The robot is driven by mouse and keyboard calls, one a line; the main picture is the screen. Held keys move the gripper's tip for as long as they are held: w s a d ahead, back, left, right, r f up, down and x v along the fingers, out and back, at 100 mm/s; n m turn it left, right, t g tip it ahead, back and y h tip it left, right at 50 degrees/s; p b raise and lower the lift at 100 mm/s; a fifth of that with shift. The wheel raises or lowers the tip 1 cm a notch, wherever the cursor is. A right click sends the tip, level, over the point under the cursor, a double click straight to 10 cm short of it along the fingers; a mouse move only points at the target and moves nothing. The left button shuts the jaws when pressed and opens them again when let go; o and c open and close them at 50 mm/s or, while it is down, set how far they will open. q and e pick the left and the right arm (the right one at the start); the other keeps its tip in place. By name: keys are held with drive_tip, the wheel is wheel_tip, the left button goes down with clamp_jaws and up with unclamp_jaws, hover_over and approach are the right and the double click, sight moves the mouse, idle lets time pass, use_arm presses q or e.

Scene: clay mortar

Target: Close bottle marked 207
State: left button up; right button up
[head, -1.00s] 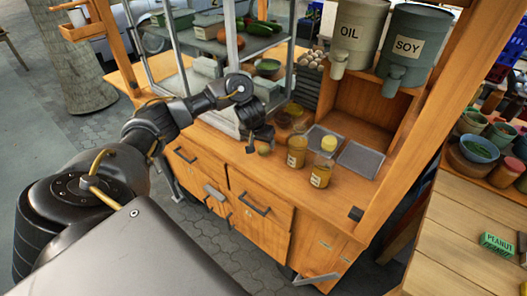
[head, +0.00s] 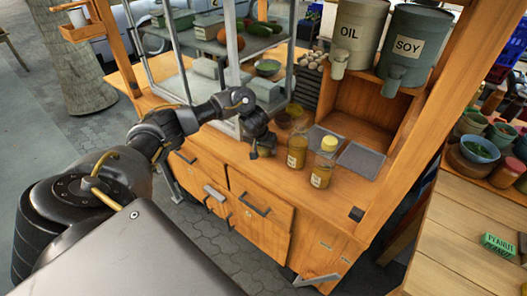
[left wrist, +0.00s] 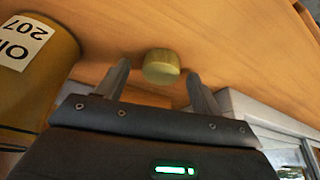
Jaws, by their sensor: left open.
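An amber bottle labelled "OIL 207" (left wrist: 22,60) fills the left of the left wrist view. A small olive-yellow cap (left wrist: 161,67) lies on the wooden counter, between the two fingers of my open left gripper (left wrist: 160,85); I cannot tell whether either finger touches it. In the head view my left gripper (head: 262,153) points down at the counter and hides the cap. Just to its right stands an upright amber bottle (head: 297,152) with no cap on it, likely the 207 one; its label is too small to read there. My right gripper is out of view.
A glass case (head: 185,85) stands left of my gripper. OIL (head: 350,40) and SOY (head: 408,52) containers sit on the shelf.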

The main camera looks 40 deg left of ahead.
sight(263, 149)
use_arm(q)
drive_tip(key=c, duration=1)
drive_tip(key=shift+c, duration=0.2)
drive_tip(key=shift+r, duration=0.1)
drive_tip(key=shift+r, duration=0.45)
wheel_tip(263, 149, up, 2)
drive_tip(key=shift+r, duration=0.2)
drive_tip(key=s+a+r+p, duration=0.2)
drive_tip(key=s+a+r, duration=0.3)
drive_tip(key=s+r, duration=0.4)
drive_tip(key=shift+s+r+p, duration=0.3)
drive_tip(key=shift+s, duration=1.75)
